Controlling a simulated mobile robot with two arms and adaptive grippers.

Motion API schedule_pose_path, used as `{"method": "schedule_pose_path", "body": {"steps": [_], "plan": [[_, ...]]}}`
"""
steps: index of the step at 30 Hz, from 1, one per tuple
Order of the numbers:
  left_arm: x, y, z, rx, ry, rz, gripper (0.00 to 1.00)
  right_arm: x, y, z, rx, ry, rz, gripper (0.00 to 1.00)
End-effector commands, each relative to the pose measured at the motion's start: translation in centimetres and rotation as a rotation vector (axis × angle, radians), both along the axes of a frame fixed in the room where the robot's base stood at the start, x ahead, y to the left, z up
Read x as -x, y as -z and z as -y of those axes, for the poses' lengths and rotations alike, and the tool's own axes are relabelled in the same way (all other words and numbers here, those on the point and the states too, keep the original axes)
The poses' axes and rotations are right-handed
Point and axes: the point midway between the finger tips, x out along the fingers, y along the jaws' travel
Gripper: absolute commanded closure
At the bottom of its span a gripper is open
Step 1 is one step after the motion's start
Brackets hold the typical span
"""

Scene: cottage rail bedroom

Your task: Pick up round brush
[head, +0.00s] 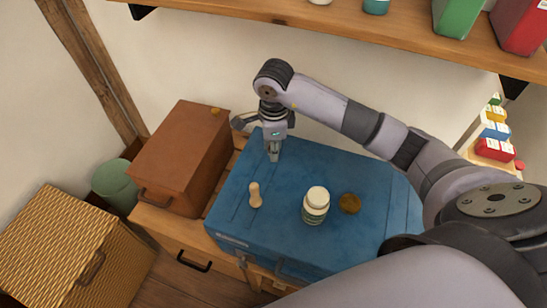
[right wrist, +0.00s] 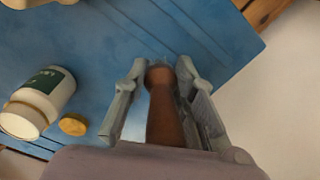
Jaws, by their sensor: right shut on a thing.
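My right gripper (head: 273,152) points down at the back left part of the blue case. In the right wrist view my gripper (right wrist: 160,85) has its fingers on both sides of a brown, rounded, wood-like piece, which I take to be the round brush (right wrist: 163,112). The gripper is shut on it. My left gripper is not in view.
The blue case (head: 285,180) bears a pale wooden peg-like piece (head: 255,196), a white jar (head: 316,205) and a yellow-brown disc (head: 349,203). A brown box (head: 182,155) stands to the left. A shelf (head: 330,38) runs above the arm.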

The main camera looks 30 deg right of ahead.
Motion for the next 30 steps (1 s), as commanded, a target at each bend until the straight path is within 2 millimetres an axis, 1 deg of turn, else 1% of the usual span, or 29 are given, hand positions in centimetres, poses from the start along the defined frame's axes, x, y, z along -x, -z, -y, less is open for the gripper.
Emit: {"method": "schedule_pose_path", "body": {"steps": [1, 3, 9, 12, 15, 21, 30], "plan": [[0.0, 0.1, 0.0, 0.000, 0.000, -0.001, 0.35, -0.2, -1.6, 0.0, 0.000, -0.001, 0.009, 1.00], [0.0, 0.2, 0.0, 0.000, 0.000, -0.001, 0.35, -0.2, -3.6, 0.0, 0.000, -0.001, 0.009, 1.00], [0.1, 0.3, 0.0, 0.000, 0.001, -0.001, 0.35, -0.2, -8.8, 0.0, 0.001, 0.000, 0.007, 1.00], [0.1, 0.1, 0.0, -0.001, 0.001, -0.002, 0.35, -0.1, -10.8, 0.1, 0.001, 0.000, 0.005, 1.00], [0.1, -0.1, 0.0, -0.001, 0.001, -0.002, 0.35, -0.1, -12.2, 0.1, 0.002, 0.000, 0.004, 1.00], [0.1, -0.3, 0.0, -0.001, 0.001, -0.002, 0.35, 0.0, -13.5, 0.0, 0.000, 0.001, 0.001, 1.00], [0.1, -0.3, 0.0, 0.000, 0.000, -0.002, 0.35, 0.0, -13.6, 0.0, 0.000, 0.001, -0.001, 1.00]]}}
